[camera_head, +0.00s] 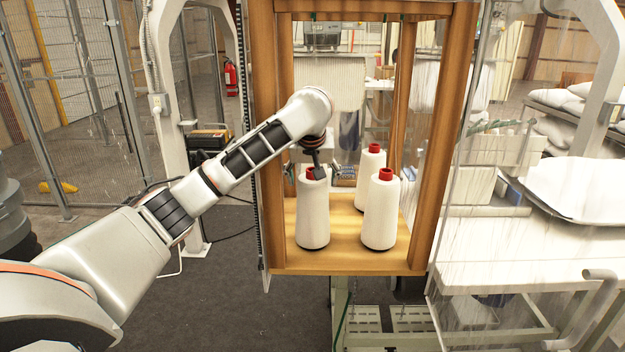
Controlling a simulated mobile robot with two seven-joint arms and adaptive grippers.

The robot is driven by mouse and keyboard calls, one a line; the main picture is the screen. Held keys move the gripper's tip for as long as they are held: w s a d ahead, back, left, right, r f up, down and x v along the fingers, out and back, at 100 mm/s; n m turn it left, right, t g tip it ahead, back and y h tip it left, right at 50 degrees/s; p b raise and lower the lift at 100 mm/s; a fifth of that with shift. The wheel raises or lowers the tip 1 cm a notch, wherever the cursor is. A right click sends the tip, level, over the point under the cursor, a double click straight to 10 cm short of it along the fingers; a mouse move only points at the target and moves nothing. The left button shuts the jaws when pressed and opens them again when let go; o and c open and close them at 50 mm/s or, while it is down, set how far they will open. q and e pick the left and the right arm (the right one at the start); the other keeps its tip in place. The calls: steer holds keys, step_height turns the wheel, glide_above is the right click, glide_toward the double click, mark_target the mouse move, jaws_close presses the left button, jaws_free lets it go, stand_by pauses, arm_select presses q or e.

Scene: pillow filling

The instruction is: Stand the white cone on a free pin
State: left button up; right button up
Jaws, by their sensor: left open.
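Three white cones with red tips stand upright on the wooden shelf of a frame: a front left one (313,218), a front right one (381,214) and a rear one (371,162). My left gripper (314,172) is open at the top of the front left cone, pointing down, close to its red tip. I cannot tell whether the fingers touch the tip or are only beside it. No bare pin can be made out; the cones' bases hide whatever is under them. My right gripper is not in view.
The wooden frame's posts (430,140) stand on both sides of the cones, with a top beam (360,7) above. Bare shelf (345,258) shows in front of the cones. A white table (505,250) stands at the right.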

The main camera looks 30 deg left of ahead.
arm_select(q)
steer(key=v, duration=0.6)
steer(key=shift+r, duration=0.2)
steer(key=shift+s+d+r, duration=0.2)
steer(key=shift+s+r, duration=0.1)
steer(key=shift+r, duration=0.1)
steer(key=shift+f, duration=0.1)
